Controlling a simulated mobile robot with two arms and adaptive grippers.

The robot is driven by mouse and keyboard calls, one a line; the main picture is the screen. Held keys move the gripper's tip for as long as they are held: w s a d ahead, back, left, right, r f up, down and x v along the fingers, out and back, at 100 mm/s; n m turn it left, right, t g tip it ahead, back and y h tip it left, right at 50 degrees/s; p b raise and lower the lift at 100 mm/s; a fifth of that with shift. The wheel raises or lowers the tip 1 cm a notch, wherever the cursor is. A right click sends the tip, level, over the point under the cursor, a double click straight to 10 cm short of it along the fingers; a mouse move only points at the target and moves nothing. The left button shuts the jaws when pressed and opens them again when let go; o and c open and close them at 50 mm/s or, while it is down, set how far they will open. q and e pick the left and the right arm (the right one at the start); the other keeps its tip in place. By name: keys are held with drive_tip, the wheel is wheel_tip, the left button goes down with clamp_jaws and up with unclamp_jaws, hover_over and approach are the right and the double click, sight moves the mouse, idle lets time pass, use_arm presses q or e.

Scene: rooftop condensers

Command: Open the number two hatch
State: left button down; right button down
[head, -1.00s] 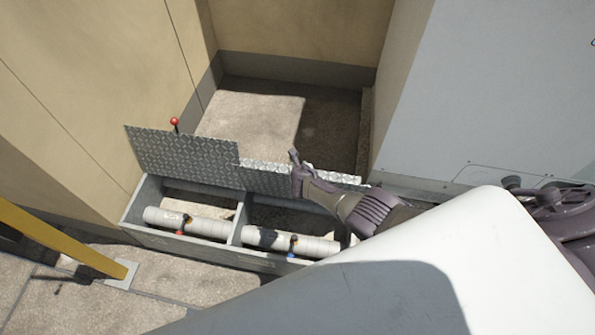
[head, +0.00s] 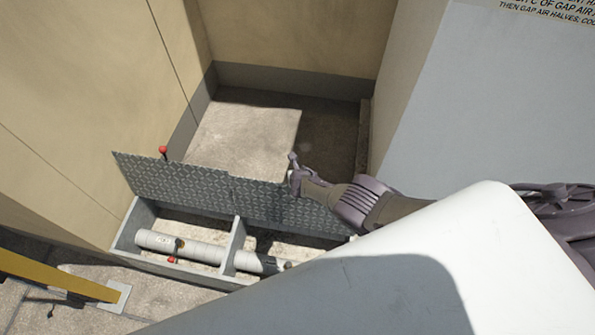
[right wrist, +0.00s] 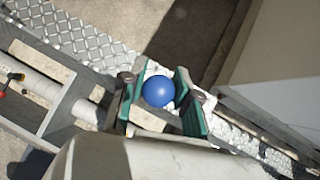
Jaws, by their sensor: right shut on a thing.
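Two diamond-plate hatches stand raised along the back of a grey trough. The left hatch (head: 172,182) has a red ball knob (head: 163,150) at its top edge. The right hatch (head: 262,200) is up beside it at a similar slant. My right gripper (head: 293,172) is at its upper edge. In the right wrist view my right gripper (right wrist: 160,98) is shut on the blue ball knob (right wrist: 158,91), with a green finger pad on either side. No number is readable on either hatch. My left gripper is not in view.
The open trough (head: 232,245) holds a pale pipe (head: 190,248) with a red-handled valve (head: 173,260). A grey cabinet (head: 480,100) stands at the right, and beige walls close the left and back. Bare floor (head: 240,140) lies behind the hatches.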

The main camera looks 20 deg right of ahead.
drive_tip(key=c, duration=0.8)
unclamp_jaws()
drive_tip(key=shift+s+d+f, duration=0.15)
drive_tip(key=shift+s, duration=0.15)
drive_tip(key=shift+w, duration=0.15)
drive_tip(key=shift+s+a+r, duration=0.2)
drive_tip(key=shift+s, duration=0.05)
drive_tip(key=shift+s+d+r, duration=0.1)
drive_tip(key=shift+s+r, duration=0.2)
drive_tip(key=shift+s, duration=0.15)
drive_tip(key=s+a, duration=0.1)
drive_tip(key=s, duration=0.2)
drive_tip(key=s+a, duration=0.1)
drive_tip(key=s, duration=0.3)
drive_tip(key=s+a, duration=0.1)
drive_tip(key=s, duration=0.3)
drive_tip(key=shift+a, duration=0.15)
